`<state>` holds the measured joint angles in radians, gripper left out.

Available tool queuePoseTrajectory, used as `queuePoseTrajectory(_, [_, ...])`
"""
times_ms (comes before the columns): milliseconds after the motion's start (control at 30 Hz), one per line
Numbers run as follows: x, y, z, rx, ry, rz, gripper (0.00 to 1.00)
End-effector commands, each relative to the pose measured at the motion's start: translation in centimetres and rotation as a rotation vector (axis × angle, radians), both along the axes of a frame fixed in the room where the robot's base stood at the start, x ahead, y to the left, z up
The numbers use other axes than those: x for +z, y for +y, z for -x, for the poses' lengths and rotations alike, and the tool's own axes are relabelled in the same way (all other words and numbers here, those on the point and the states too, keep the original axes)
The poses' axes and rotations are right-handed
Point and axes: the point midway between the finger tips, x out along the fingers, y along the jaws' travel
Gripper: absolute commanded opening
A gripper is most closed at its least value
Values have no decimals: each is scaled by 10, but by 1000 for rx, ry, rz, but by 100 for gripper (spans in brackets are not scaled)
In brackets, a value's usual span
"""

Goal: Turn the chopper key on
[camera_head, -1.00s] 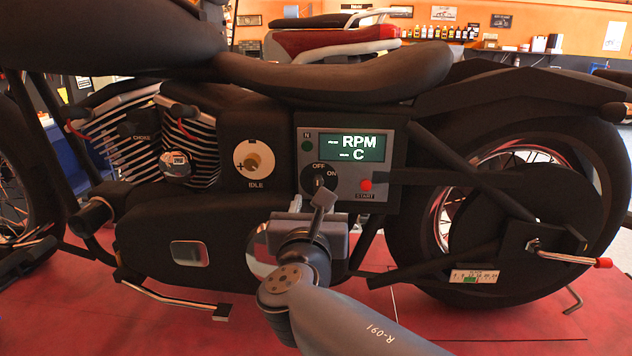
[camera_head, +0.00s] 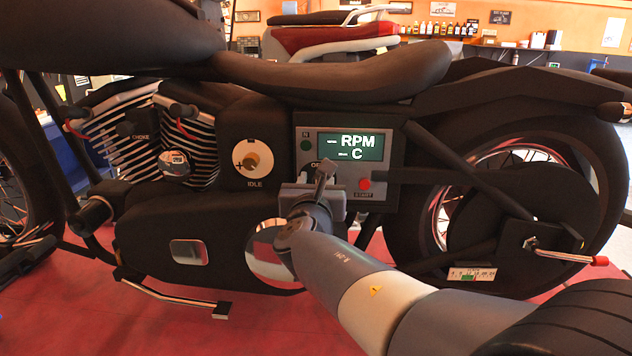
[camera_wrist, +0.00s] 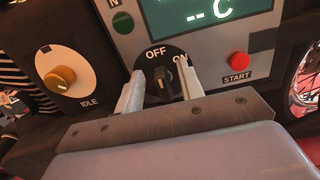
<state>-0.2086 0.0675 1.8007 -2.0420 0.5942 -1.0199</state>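The chopper's control panel (camera_head: 398,148) is grey, with a screen (camera_head: 357,147) reading dashes beside RPM and C. The black key switch (camera_wrist: 162,85) has OFF and ON labels; in the wrist view its knob points up, nearer OFF than ON. My gripper (camera_wrist: 162,92) is open, one finger on each side of the knob, with a gap visible on both sides. In the head view my gripper (camera_head: 318,178) and arm cover most of the switch.
The red START button (camera_wrist: 238,61) is just right of the switch. The orange IDLE knob (camera_wrist: 60,79) is to the left. In the head view, the chopper's black seat (camera_head: 340,75) overhangs the panel.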

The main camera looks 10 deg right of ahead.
Motion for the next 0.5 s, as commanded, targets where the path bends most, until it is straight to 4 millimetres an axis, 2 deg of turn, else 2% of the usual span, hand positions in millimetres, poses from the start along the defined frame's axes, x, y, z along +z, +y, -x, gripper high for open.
queuePoseTrajectory(67, [0, 0, 0, 0, 0, 0, 31])
queuePoseTrajectory(433, [0, 0, 0, 0, 0, 0, 0])
queuePoseTrajectory(500, [0, 0, 0, 0, 0, 0, 0])
